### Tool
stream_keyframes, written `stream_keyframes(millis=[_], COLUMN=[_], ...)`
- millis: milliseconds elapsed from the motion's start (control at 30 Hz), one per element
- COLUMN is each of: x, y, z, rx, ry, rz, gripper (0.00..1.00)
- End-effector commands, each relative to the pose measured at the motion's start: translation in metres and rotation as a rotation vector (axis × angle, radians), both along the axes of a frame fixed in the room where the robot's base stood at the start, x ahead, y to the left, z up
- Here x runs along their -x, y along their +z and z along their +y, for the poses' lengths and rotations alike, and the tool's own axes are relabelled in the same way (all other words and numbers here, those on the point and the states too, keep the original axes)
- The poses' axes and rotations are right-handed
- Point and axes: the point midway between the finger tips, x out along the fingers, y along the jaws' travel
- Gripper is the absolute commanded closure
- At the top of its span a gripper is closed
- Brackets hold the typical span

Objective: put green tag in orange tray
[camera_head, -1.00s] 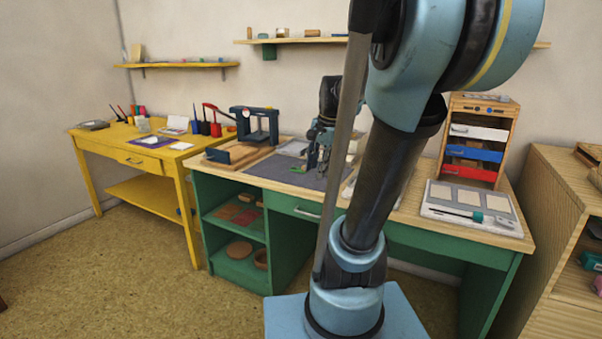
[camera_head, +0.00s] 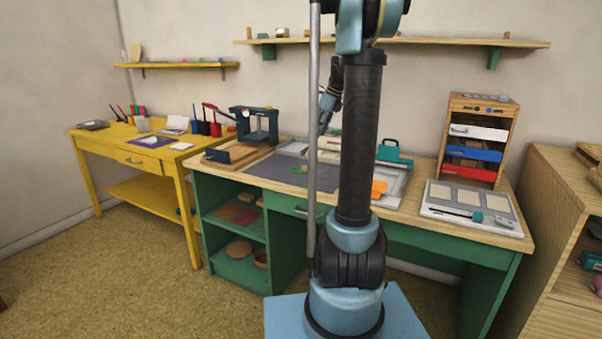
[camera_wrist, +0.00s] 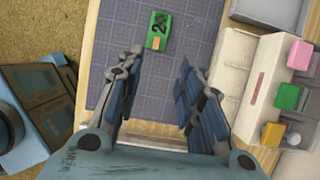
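The green tag (camera_wrist: 158,30), marked with a dark "2", lies flat on the grey cutting mat (camera_wrist: 185,65) in the wrist view. It also shows as a small green patch on the mat in the head view (camera_head: 299,169). My gripper (camera_wrist: 160,63) is open and empty above the mat, with the tag beyond its fingertips. In the head view the gripper is mostly hidden behind my arm. An orange piece (camera_head: 379,188) shows just right of my arm on the green desk; I cannot tell whether it is the orange tray.
Pink (camera_wrist: 300,55), green (camera_wrist: 287,97) and orange (camera_wrist: 272,134) blocks sit right of the mat. A press (camera_head: 255,125) stands left of the mat. A drawer cabinet (camera_head: 478,140) and a flat tool tray (camera_head: 470,207) occupy the desk's right end.

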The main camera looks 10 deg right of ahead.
Motion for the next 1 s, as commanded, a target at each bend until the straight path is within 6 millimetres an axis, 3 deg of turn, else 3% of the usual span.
stream_keyframes(millis=[600, 1000], x=[-0.022, -0.025], y=[-0.095, -0.125], z=[0.032, 0.039], rx=[0.001, 0.0], ry=[0.003, 0.002], rz=[-0.001, -0.001], gripper=[0.66, 0.66])
